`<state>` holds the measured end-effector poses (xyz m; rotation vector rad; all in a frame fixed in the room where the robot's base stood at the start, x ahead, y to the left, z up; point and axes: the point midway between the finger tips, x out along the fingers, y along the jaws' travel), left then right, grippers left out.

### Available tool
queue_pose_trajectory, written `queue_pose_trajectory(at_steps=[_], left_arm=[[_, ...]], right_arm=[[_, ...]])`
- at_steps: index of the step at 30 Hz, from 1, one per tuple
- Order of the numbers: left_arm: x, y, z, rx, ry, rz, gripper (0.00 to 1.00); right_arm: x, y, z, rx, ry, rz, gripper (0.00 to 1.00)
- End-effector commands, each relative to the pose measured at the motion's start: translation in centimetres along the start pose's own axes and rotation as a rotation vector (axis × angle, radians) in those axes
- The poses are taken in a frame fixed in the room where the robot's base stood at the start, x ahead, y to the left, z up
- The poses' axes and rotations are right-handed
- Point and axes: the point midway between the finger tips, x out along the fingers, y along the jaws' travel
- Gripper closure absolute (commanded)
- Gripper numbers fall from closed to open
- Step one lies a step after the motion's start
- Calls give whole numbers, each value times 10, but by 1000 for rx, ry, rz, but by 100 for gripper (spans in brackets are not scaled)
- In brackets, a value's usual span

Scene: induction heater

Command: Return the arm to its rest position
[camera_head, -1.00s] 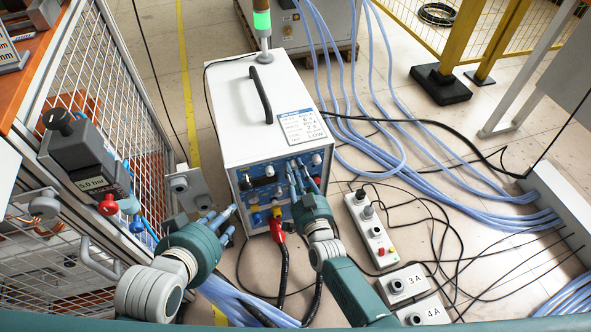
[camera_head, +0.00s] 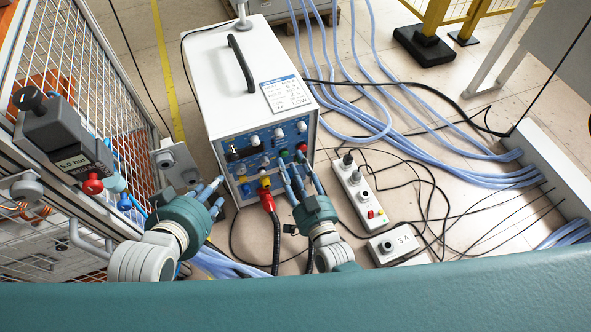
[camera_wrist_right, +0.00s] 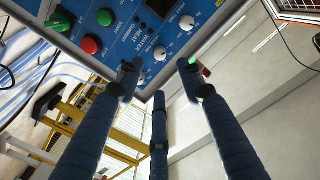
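My right gripper (camera_head: 293,165) is in front of the lower right of the heater's blue control panel (camera_head: 268,147). Its fingers are spread and hold nothing in the right wrist view (camera_wrist_right: 160,78), where the panel's knobs and its green and red buttons (camera_wrist_right: 89,45) show beyond the fingertips. Whether a fingertip touches the panel is hard to tell from the head view. My left gripper (camera_head: 217,196) is left of the panel, beside the cage. Its fingers look apart with nothing between them.
The white heater (camera_head: 220,85) stands on the floor with a black handle on top. A button box (camera_head: 361,190) and a box marked 3A (camera_head: 397,244) lie to the right among cables. Blue hoses (camera_head: 430,130) run behind. A mesh cage (camera_head: 70,60) with a pressure unit (camera_head: 65,140) is at left.

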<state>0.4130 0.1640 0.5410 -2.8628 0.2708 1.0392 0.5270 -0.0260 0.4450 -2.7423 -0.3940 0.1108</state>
Motion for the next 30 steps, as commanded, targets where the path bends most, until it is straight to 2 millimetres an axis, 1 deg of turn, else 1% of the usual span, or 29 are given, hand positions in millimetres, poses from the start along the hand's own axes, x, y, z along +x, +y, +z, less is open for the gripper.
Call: queue_pose_trajectory(at_steps=[2, 6, 23, 26, 29, 30], left_arm=[[0, 0, 0, 0, 0, 0, 63], [0, 0, 0, 0, 0, 0, 63], [0, 0, 0, 0, 0, 0, 63], [0, 0, 0, 0, 0, 0, 63], [0, 0, 0, 0, 0, 0, 63], [0, 0, 0, 0, 0, 0, 63]], right_arm=[[-10, 0, 1, -1, -2, 0, 62], [-18, 0, 0, 0, -1, 0, 62], [-18, 0, 0, 0, -1, 0, 62], [-18, 0, -4, -8, -18, 1, 62], [-19, 2, -13, -36, -76, 6, 62], [-20, 4, -18, -55, -111, 10, 62]])
